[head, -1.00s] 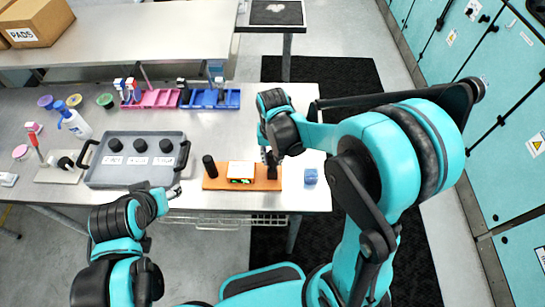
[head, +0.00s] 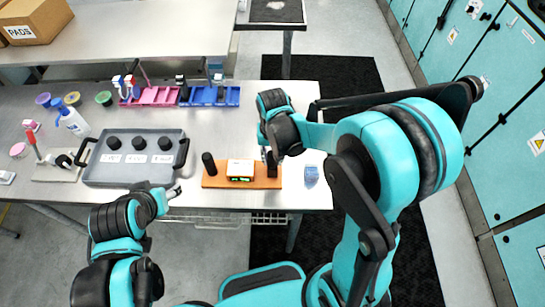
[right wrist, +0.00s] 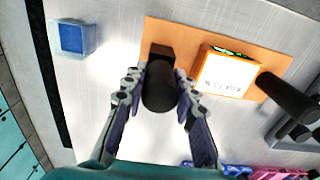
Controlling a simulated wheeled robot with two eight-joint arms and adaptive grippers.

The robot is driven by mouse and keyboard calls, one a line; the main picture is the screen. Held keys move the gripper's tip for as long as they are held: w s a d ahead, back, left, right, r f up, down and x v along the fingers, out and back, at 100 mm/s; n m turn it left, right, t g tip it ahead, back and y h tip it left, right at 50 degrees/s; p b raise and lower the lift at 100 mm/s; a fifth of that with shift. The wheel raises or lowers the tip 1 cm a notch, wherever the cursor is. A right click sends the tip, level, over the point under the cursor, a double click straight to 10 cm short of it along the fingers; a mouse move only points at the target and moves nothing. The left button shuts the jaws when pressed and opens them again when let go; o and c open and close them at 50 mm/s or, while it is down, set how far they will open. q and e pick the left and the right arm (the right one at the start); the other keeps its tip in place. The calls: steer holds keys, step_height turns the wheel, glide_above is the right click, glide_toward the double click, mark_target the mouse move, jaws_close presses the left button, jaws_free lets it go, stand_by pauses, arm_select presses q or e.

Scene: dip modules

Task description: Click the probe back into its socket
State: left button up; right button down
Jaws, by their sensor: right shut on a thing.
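The probe is a dark cylinder (right wrist: 159,92) between the fingers of my right gripper (right wrist: 158,98), which is shut on it. In the right wrist view the probe's far end meets or overlaps a black block (right wrist: 162,50), apparently the socket, on an orange-brown board (right wrist: 195,38). I cannot tell whether the probe is fully seated. In the head view my right gripper (head: 270,155) is over the board's right end and partly hides the block. An orange device with a white label (head: 240,168) and a lit green display sits mid-board. My left gripper (head: 172,192) is at the table's front edge, its opening unclear.
A black post (head: 209,163) stands at the board's left end. A blue cube (head: 311,174) lies to the right. A grey tray with black knobs (head: 135,178) is to the left. Pink (head: 160,97) and blue (head: 212,97) racks stand behind; the metal table between is clear.

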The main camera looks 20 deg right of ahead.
steer(key=shift+f+b, duration=0.4)
steer(key=shift+f, duration=0.1)
steer(key=c, duration=0.6)
jaws_free()
steer(key=shift+o, duration=0.2)
steer(key=shift+r, duration=0.1)
steer(key=shift+r+p, duration=3.35)
steer(key=shift+r, duration=1.1)
steer(key=s+d+f+n+t+b, duration=0.1)
steer(key=s+d+f+t+b, duration=0.1)
steer(key=s+b, duration=0.3)
steer(key=s+d+f+n+t+b, duration=0.2)
steer(key=s+f+t+b, duration=0.2)
steer(key=b, duration=0.7)
steer(key=shift+s+d+t, duration=0.35)
steer(key=shift+s+t, duration=0.25)
steer(key=shift+s, duration=0.05)
